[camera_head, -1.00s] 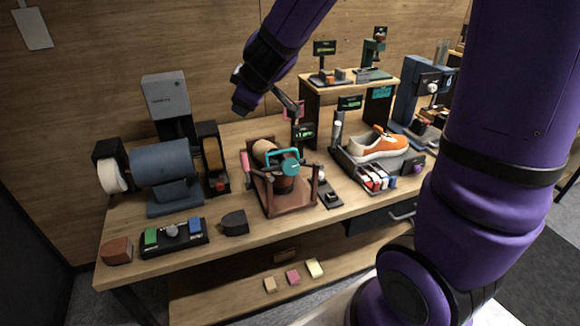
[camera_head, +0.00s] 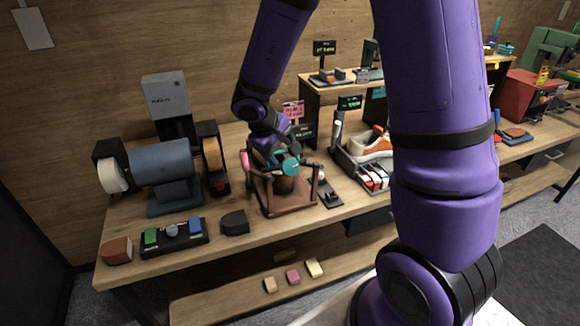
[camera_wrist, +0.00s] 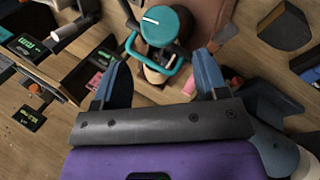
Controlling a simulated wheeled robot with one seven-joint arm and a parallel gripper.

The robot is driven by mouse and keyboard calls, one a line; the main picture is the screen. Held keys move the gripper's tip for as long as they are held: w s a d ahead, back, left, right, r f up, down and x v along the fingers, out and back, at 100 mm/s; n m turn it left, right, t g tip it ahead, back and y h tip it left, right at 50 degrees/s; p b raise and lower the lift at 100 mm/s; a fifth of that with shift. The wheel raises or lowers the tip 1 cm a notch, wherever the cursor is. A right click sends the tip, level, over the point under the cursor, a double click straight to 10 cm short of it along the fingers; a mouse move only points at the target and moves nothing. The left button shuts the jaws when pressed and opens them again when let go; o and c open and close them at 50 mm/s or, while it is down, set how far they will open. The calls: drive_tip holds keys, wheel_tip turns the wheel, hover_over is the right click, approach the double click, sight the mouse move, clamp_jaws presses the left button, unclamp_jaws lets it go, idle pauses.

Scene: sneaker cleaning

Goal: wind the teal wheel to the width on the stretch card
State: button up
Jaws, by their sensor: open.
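The teal wheel (camera_head: 291,167) sits on the front of a brown stretcher frame (camera_head: 285,205). In the wrist view, the wheel's round hub (camera_wrist: 160,24) bears a white line, and a teal loop curves below it. My gripper (camera_head: 277,150) is above and behind the wheel in the head view. In the wrist view its two fingers (camera_wrist: 161,78) are apart, on either side of the lower part of the loop, with nothing clearly gripped. A pink card (camera_head: 293,110), possibly the stretch card, stands behind the frame; its writing is too small to read.
A blue-grey machine (camera_head: 163,167) stands left of the frame. An orange and white sneaker (camera_head: 372,146) lies in a rack to the right. A dark block (camera_head: 235,222) and a tray with coloured pieces (camera_head: 174,236) lie at front left.

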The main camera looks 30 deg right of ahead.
sight(289, 165)
drive_tip(key=x, duration=0.9)
drive_tip(key=shift+d, duration=0.1)
drive_tip(key=shift+c, duration=0.2)
drive_tip(key=c, duration=0.6)
